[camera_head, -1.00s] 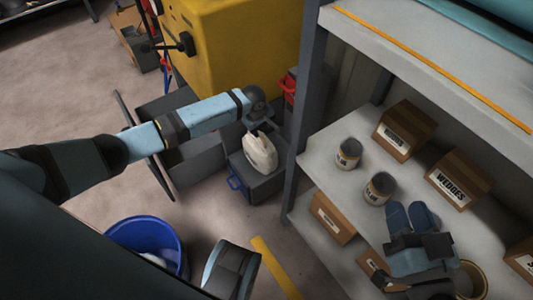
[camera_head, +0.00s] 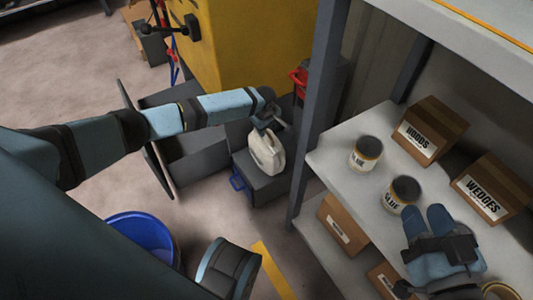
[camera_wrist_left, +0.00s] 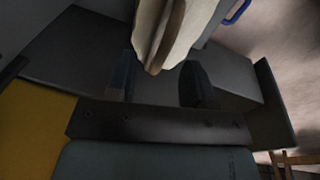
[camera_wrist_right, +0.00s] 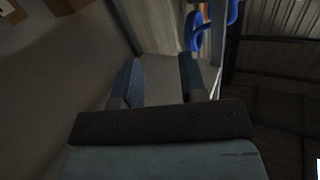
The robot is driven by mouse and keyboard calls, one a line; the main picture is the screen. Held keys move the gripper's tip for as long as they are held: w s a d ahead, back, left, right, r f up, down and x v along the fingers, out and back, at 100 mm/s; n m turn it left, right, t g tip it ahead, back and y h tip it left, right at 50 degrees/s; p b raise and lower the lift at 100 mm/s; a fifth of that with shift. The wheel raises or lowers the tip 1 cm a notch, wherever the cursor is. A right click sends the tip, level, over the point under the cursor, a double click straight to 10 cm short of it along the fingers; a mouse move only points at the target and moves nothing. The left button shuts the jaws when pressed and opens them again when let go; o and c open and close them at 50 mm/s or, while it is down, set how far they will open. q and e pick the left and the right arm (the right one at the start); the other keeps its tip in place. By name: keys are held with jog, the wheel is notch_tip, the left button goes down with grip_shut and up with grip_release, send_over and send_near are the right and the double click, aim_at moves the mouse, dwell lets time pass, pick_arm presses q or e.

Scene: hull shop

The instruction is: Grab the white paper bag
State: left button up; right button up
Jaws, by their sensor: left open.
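My left gripper (camera_head: 277,118) is just above the bag's top in the head view. In the left wrist view the bag (camera_wrist_left: 182,28) shows at the top, cream with a brown edge, close to the fingertips of my open left gripper (camera_wrist_left: 157,72). I cannot tell whether they touch it. My right gripper (camera_wrist_right: 158,75) shows in its wrist view with fingers apart and nothing between them.
A dark grey box (camera_head: 262,186) with a blue handle bears the bag. A shelf post (camera_head: 318,110) rises to its right. The shelf holds cans (camera_head: 365,153) and cartons (camera_head: 428,130). A blue bucket (camera_head: 143,232) stands on the floor. A yellow cabinet (camera_head: 255,45) is behind.

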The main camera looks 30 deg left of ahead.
aim_at(266, 131)
pick_arm(q)
jog(key=f+b, duration=0.1)
jog(key=f, duration=0.2)
jog(key=shift+w+a+f+b, duration=0.1)
jog(key=shift+w+a+b, duration=0.1)
jog(key=shift+b, duration=0.15)
jog(key=shift+w+f, duration=0.1)
jog(key=shift+f, duration=0.25)
pick_arm(e)
jog(key=shift+w+d+r+n+t, duration=0.1)
jog(key=shift+w+d+n+t, duration=0.2)
jog(key=shift+w+n, duration=0.15)
jog(key=shift+w+d+r+n+t, duration=0.15)
jog(key=shift+w+n+t, duration=0.15)
jog(key=shift+n, duration=0.15)
pick_arm(q)
grip_shut()
pick_arm(e)
jog(key=shift+f+y, duration=0.15)
jog(key=shift+y, duration=0.15)
pick_arm(q)
jog(key=shift+r, duration=0.2)
